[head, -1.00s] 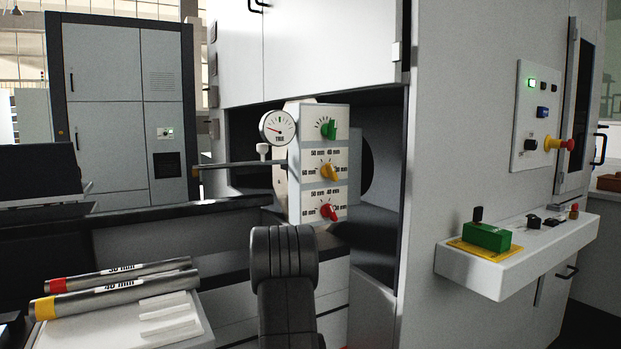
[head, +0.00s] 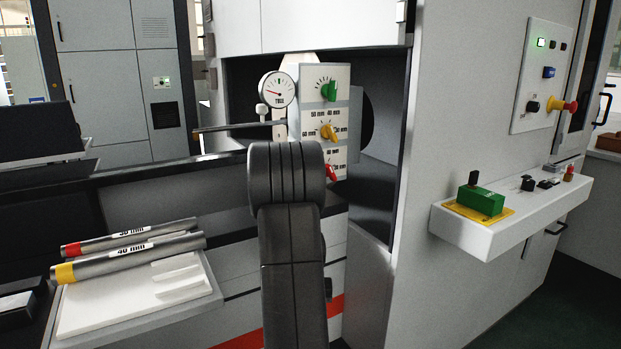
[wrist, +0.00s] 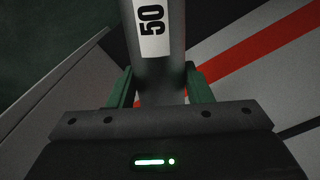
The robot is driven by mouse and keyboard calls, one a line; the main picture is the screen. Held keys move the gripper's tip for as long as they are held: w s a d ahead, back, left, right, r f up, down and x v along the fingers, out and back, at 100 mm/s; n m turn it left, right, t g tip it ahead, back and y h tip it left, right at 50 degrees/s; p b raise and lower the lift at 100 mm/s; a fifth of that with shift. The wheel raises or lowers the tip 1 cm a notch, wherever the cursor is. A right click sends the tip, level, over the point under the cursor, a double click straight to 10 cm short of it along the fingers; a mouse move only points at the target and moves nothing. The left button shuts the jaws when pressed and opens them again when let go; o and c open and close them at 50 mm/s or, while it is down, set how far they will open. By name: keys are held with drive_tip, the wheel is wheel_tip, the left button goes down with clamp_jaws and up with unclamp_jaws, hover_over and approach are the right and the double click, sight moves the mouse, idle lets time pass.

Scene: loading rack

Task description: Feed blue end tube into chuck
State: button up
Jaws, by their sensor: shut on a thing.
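My gripper (wrist: 160,88) is in the wrist view, with green fingers on both sides of a grey metal tube. It is shut on this tube (wrist: 176,68), which has a white label reading "50" and runs up out of the top of the picture. No blue end shows on the visible part of the tube. In the head view my arm's dark link stands in front, and the gripper and held tube are not seen. A dark round opening (head: 367,122) shows in the machine's recess, right of the dial panel; I cannot tell whether it is the chuck.
A panel (head: 311,110) with green, yellow and red knobs and a gauge (head: 277,90) stands in the recess. A red-ended tube (head: 125,239) and a yellow-ended tube (head: 130,257) lie on a white rack (head: 90,312) at left. A control shelf (head: 465,235) juts out at right.

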wheel_tip(320, 180, up, 14)
drive_tip(key=s+p, duration=0.2)
drive_tip(key=p, duration=1.8)
drive_tip(key=shift+f+p, duration=0.25)
drive_tip(key=shift+p, duration=0.05)
